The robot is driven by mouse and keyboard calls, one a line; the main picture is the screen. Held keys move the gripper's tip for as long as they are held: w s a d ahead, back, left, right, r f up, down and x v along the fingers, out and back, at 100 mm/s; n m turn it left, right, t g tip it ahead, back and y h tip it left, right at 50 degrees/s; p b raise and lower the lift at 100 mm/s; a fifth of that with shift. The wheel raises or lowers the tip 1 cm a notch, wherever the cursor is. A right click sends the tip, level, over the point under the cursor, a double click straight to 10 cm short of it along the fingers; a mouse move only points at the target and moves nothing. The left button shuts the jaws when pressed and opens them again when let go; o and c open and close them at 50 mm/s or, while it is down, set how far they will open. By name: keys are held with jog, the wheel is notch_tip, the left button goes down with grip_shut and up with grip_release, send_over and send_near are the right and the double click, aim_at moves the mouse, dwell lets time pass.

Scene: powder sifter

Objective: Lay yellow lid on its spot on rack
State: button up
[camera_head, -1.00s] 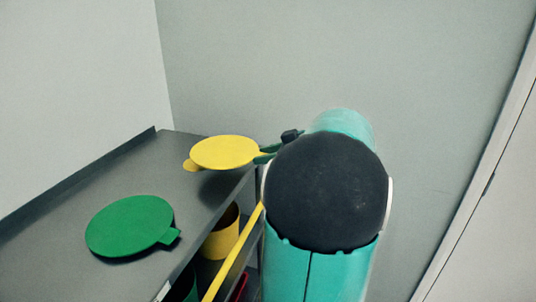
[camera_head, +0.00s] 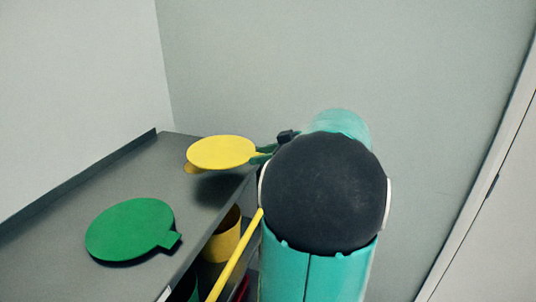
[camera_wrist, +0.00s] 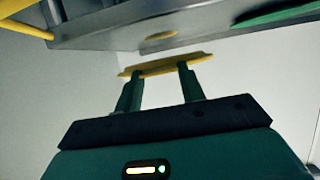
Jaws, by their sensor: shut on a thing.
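The round yellow lid (camera_head: 221,152) is held by its tab in my gripper (camera_head: 263,153). It hangs roughly level above the far end of the grey rack top (camera_head: 130,185), with a dark shadow below it. A yellow patch (camera_head: 193,168) shows under the lid's left edge, seemingly on the rack top; the lid hides the rest. In the wrist view, my gripper (camera_wrist: 160,82) has both fingers at the lid's edge (camera_wrist: 166,64), and a small yellow oval (camera_wrist: 160,36) shows beyond it. My arm hides part of the gripper in the head view.
A green lid (camera_head: 130,229) lies flat on the nearer part of the rack top. A yellow container (camera_head: 224,236) stands on the shelf below, beside a yellow bar (camera_head: 237,255). A raised rim runs along the rack's wall side. Bare rack top lies between the lids.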

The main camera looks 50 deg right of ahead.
send_over(237, 173)
jog(key=shift+w+a+f, duration=0.1)
jog(key=shift+a+f, duration=0.1)
jog(key=shift+f, duration=0.7)
jog(key=shift+d+f, duration=0.1)
jog(key=shift+f, duration=1.65)
jog(key=o, duration=1.1)
jog(key=shift+c, duration=0.2)
jog(key=v, duration=1.4)
